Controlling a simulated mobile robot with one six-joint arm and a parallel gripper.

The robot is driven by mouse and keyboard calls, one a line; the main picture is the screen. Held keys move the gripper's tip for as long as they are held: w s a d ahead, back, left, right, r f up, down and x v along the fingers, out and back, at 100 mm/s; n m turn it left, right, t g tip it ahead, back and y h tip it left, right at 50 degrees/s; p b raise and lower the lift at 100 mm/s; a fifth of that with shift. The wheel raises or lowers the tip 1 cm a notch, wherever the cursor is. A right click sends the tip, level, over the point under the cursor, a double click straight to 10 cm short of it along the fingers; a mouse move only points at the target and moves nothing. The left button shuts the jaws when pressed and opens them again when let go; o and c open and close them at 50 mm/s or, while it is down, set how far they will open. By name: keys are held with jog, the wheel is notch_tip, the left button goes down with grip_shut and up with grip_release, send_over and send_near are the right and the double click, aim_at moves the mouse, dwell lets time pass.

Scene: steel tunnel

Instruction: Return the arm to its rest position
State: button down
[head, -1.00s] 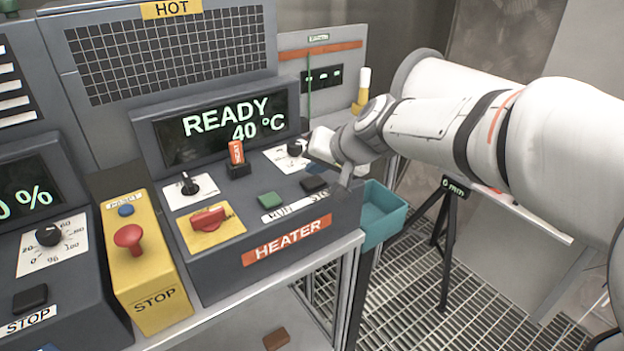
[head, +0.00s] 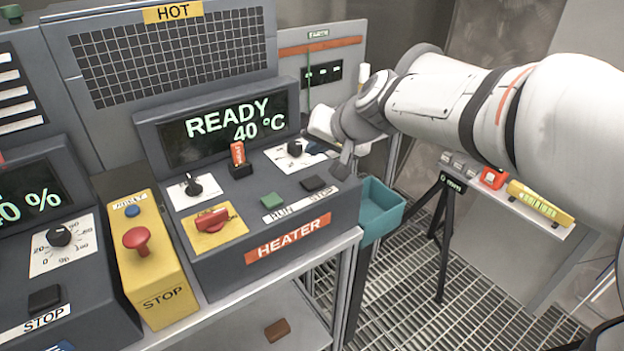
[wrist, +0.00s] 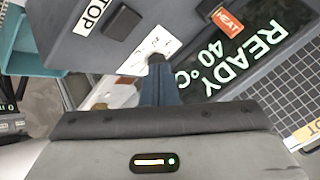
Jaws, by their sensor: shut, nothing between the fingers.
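My arm (head: 455,100) reaches in from the right. My gripper (head: 346,156) hangs just over the right end of the heater panel (head: 240,225). In the wrist view, my gripper's dark fingers (wrist: 158,75) are together with nothing between them. They point toward the panel's white dial card; I cannot tell the exact gap. The heater screen (head: 215,128) reads READY 40 °C. The orange HEAT tag (head: 237,153) stands upright below it. A rotary knob (head: 294,149) sits near my gripper.
A teal bin (head: 382,208) hangs at the panel's right side. A tripod shelf (head: 480,190) with a red item (head: 493,179) and a yellow item (head: 540,201) stands beneath my arm. The yellow STOP box (head: 160,275) with a red button is at left. Grated floor is open below.

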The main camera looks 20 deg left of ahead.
jog(key=s+d+f+g+h, duration=0.1)
jog(key=s+d+f+h, duration=0.1)
jog(key=s+d, duration=0.4)
jog(key=s+d+f+m+h, duration=0.1)
jog(key=s+d+f+h, duration=0.2)
jog(key=d, duration=1)
jog(key=s+d+f+m+g+h, duration=0.1)
jog(key=s+d+f, duration=0.4)
jog(key=s+d, duration=0.5)
jog(key=shift+d+f+g+h, duration=0.3)
jog(key=shift+d+f+h, duration=0.1)
jog(key=shift+h, duration=0.4)
jog(key=shift+a, duration=0.1)
